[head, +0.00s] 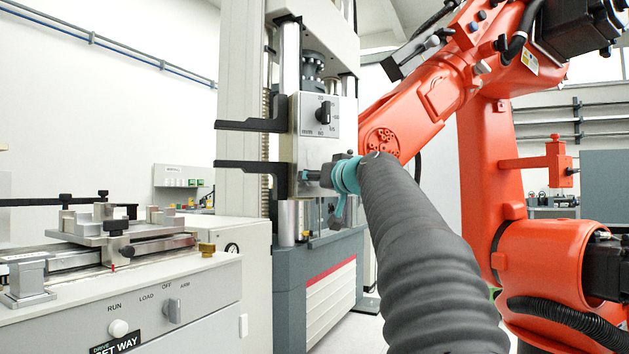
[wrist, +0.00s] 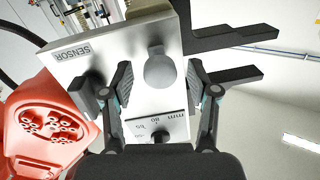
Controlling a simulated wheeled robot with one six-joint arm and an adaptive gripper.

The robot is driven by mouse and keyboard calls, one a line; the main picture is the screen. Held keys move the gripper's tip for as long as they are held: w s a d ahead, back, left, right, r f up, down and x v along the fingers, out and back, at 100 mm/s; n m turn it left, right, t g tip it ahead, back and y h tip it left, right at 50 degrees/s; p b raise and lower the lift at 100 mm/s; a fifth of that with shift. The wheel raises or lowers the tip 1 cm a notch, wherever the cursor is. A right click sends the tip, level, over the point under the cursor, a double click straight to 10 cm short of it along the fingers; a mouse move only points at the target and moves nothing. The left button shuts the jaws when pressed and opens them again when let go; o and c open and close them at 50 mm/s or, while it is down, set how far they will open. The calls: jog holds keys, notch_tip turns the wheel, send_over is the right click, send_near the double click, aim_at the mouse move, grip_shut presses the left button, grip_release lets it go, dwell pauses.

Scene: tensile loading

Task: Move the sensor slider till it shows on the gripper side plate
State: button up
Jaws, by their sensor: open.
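A silver plate (head: 313,140) stands upright on the testing machine, with a black dial (head: 323,113) on its upper part. In the wrist view the plate (wrist: 135,35) carries the word SENSOR, a round grey knob (wrist: 160,70) and the dial (wrist: 160,137) with its mm scale. I cannot tell for sure whether the round knob is the sensor slider. My gripper (head: 322,178) is at the plate's lower part and hides it in the head view. In the wrist view my gripper (wrist: 159,82) is open, one finger on each side of the knob; contact cannot be told.
Two black bars (head: 250,125) stick out left from the plate. An orange robot arm (head: 420,100) stands close on the right and shows near my gripper in the wrist view (wrist: 50,125). A bench unit (head: 165,290) with a clamp stands at left.

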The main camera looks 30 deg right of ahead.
jog(key=s, duration=1)
jog(key=shift+s+d, duration=0.15)
jog(key=shift+s, duration=0.15)
dwell(1.8)
jog(key=s+a+f+m+g, duration=0.15)
jog(key=f+g, duration=0.25)
jog(key=f, duration=0.9)
jog(key=s+a+f+m+g, duration=0.1)
jog(key=s+f+m+g, duration=0.2)
jog(key=f, duration=1)
jog(key=s+a+f+n+g, duration=0.2)
jog(key=s+a+f+n, duration=0.1)
jog(key=s+a+f, duration=0.5)
jog(key=s+a+f+n+g, duration=0.3)
jog(key=s+a+f, duration=0.6)
jog(key=s+f, duration=0.4)
jog(key=shift+s+a+f+h, duration=0.2)
jog(key=shift+f+h, duration=0.1)
jog(key=shift+f, duration=0.2)
